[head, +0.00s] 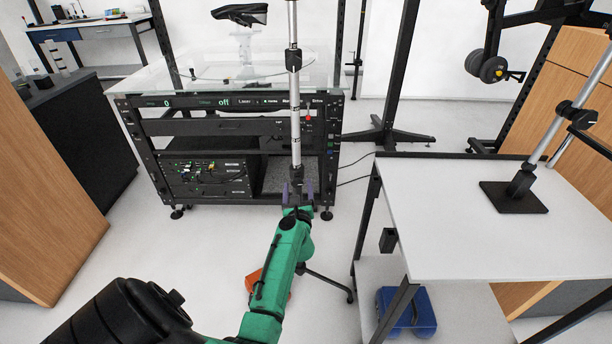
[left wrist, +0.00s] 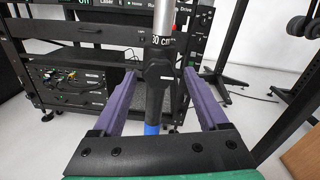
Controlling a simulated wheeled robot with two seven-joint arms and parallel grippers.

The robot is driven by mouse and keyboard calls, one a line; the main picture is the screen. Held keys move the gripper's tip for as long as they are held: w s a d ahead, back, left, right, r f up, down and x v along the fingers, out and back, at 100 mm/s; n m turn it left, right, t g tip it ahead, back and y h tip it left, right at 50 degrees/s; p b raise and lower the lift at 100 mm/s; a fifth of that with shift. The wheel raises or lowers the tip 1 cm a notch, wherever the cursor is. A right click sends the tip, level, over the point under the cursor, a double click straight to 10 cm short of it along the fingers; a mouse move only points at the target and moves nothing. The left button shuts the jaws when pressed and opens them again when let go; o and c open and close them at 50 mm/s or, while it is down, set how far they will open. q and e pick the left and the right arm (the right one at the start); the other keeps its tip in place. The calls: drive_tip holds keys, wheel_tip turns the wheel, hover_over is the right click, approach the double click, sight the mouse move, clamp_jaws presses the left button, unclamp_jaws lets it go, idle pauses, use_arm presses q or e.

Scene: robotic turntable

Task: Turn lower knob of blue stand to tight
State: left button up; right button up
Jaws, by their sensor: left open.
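The stand (head: 295,110) is an upright silver pole in front of the black rack in the head view. It has a black collar with a knob at mid-height (head: 293,60) and a lower black collar with a knob (head: 297,173). In the left wrist view the lower knob (left wrist: 160,72) faces me, below a "30 cm" mark, with a blue section (left wrist: 152,129) of the pole under it. My left gripper (head: 297,190) is open. Its purple fingers (left wrist: 160,74) lie either side of the lower collar, with visible gaps. The stand's base is mostly hidden by my green arm.
The black rack (head: 240,145) with a glass top stands behind the pole. A white table (head: 450,220) is at right, holding another stand (head: 515,196). An orange box (head: 254,281) is partly behind my arm. A blue case (head: 408,312) sits on the table's lower shelf.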

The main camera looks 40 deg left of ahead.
use_arm(q)
drive_tip(key=shift+w+a, duration=0.1)
drive_tip(key=shift+s+r, duration=0.2)
clamp_jaws()
